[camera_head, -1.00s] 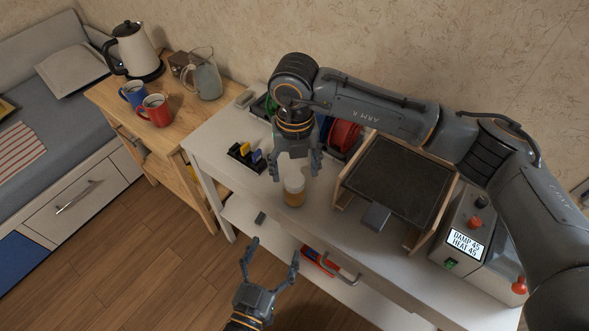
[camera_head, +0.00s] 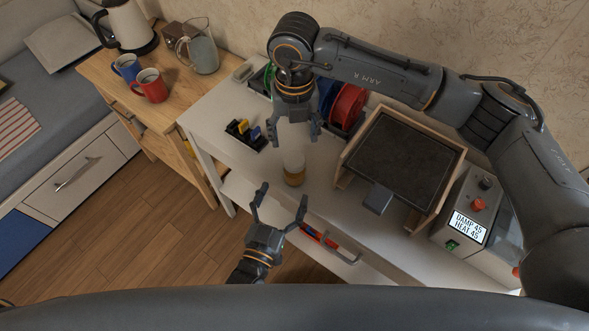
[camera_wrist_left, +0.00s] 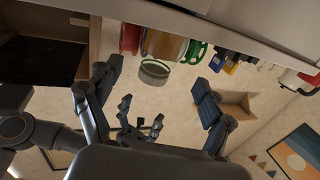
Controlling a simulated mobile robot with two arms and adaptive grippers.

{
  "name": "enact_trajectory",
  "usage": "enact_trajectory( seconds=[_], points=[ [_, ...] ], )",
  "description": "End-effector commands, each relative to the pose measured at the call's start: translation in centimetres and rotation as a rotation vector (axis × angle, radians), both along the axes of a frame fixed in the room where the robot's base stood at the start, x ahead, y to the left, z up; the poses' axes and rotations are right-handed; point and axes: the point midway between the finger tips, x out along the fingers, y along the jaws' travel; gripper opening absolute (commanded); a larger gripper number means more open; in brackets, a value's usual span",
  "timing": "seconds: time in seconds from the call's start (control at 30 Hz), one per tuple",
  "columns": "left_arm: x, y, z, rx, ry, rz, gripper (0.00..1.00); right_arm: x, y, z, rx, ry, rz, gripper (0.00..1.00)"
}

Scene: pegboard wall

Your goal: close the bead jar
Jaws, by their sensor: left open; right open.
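The bead jar (camera_head: 293,172) stands upright on the white table near its front edge, amber below and pale above. My right gripper (camera_head: 295,138) is open and points down just behind and above the jar. Its fingers also show in the left wrist view (camera_wrist_left: 140,127).
A dark-topped wooden-framed box (camera_head: 407,157) stands right of the jar, beside a control unit (camera_head: 467,222). Spools (camera_head: 348,105) and a small black holder (camera_head: 245,134) stand behind and left.

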Motion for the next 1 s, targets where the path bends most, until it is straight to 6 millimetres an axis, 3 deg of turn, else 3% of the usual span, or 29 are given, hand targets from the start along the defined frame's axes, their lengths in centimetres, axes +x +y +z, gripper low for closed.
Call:
enact_trajectory(
  seconds=[0.2,0.4,0.87,0.9,1.0],
  points=[
    [4.2,-1.5,0.1,-0.001,-0.003,0.001,0.81,0.0,0.0,0.0,0.000,0.000,0.000,0.65],
    [6.8,-2.4,0.0,0.000,-0.001,0.001,0.81,0.0,0.0,0.0,0.000,0.000,0.000,0.65],
    [7.9,-2.8,0.0,0.000,0.000,0.000,0.81,0.0,0.0,0.0,0.000,0.000,0.000,0.65],
    [7.9,-2.8,0.0,0.000,0.000,0.000,0.79,0.0,0.0,0.0,0.000,0.000,0.000,0.65],
    [7.9,-2.8,0.0,0.000,0.000,0.000,0.59,0.0,0.0,0.0,0.000,0.000,0.000,0.65]
  ],
)
